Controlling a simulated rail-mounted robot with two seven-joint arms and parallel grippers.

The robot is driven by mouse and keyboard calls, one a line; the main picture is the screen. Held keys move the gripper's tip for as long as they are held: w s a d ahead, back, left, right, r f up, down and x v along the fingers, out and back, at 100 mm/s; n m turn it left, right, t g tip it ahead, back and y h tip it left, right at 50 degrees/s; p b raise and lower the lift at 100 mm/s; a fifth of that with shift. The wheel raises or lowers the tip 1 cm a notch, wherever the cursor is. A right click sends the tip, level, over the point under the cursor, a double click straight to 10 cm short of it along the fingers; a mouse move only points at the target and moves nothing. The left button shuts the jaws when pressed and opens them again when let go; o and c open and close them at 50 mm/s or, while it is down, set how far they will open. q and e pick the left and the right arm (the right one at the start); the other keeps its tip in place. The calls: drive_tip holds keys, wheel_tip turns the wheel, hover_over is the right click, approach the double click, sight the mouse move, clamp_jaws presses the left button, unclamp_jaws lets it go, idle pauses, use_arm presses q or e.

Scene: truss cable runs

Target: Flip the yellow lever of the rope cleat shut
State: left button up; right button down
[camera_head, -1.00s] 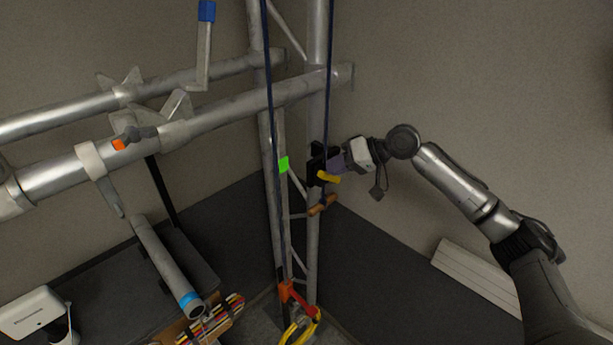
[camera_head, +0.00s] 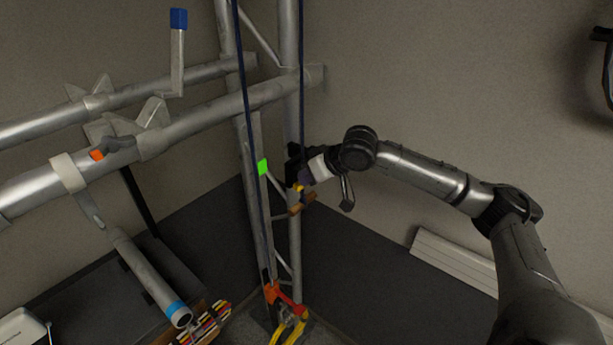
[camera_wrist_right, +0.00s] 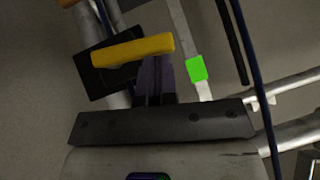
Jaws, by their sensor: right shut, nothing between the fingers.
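The rope cleat (camera_head: 292,165) is a black block on the right upright pole, beside the dark blue rope. Its yellow lever (camera_head: 299,187) shows only as a small patch below my right gripper (camera_head: 304,176). In the right wrist view the yellow lever (camera_wrist_right: 133,50) lies across the black cleat body (camera_wrist_right: 104,75), slightly tilted. My right gripper's purple-grey fingers (camera_wrist_right: 154,76) are shut and empty. Their tips reach the lever's lower edge and are partly hidden by it; contact is unclear. My left gripper is not identifiable in view.
A wooden toggle (camera_head: 302,204) hangs just below the cleat. A bright green marker (camera_head: 262,167) is on the left upright. Dark blue ropes (camera_head: 301,60) run down the truss. Horizontal truss pipes (camera_head: 215,112) stand to the left. Open floor lies right of the truss.

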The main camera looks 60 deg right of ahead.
drive_tip(key=shift+d, duration=0.15)
drive_tip(key=shift+d+b, duration=0.3)
drive_tip(key=shift+d, duration=0.3)
drive_tip(key=w+r+v, duration=0.2)
drive_tip(key=v, duration=1.1)
drive_tip(key=shift+p, duration=0.35)
idle(0.5)
